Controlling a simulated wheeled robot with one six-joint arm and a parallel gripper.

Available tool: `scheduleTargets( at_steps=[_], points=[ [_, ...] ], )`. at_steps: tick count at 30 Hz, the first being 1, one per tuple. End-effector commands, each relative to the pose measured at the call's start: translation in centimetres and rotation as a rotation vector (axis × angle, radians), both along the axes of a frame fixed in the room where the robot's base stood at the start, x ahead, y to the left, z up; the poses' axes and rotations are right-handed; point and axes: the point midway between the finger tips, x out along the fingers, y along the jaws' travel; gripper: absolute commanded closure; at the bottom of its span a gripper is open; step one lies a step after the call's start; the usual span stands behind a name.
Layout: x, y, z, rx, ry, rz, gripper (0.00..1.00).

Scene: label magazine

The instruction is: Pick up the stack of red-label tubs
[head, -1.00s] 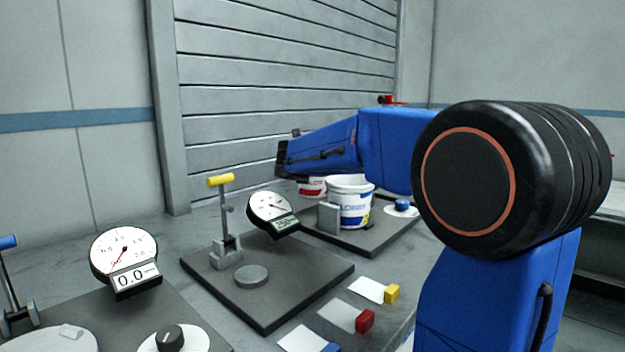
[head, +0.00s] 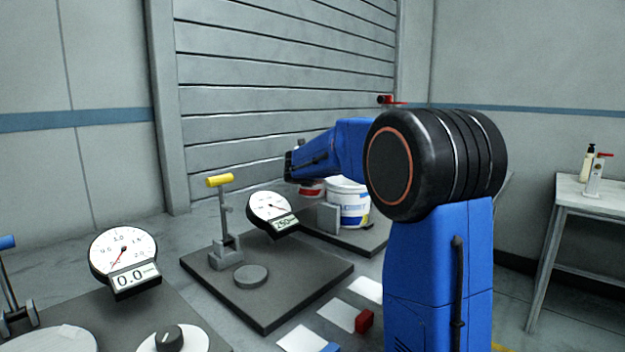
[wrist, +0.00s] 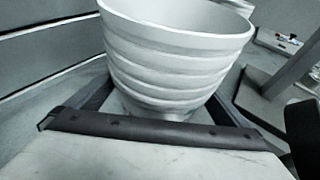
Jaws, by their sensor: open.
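The stack of red-label tubs (head: 312,189) stands at the back of the far station in the head view, mostly hidden by my arm and the white tub in front. In the wrist view a stack of nested white ribbed tubs (wrist: 178,62) fills the upper middle, with no label showing. My gripper (wrist: 165,100) is open, with one dark finger on each side of the stack's lower part; contact cannot be told. My gripper is hidden behind my arm in the head view.
A blue-label white tub (head: 349,205) stands right of the red-label stack, beside a grey upright plate (head: 327,217). A dial gauge (head: 272,210) and yellow-handled lever (head: 221,181) stand nearer. A side table (head: 590,195) is at the right.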

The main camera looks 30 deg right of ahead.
Motion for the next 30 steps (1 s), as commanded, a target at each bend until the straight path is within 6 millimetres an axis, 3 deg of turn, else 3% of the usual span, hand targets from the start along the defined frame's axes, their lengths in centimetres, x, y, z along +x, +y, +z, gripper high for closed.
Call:
scheduleTargets(
  at_steps=[5,10,20,30],
  points=[
    [0.0,0.0,0.0,-0.001,-0.001,0.000,0.00],
    [0.0,0.0,0.0,-0.001,-0.001,0.000,0.34],
    [0.0,0.0,0.3,0.000,-0.002,0.000,0.34],
    [0.0,-0.1,4.2,0.000,-0.004,-0.002,0.34]
  ],
)
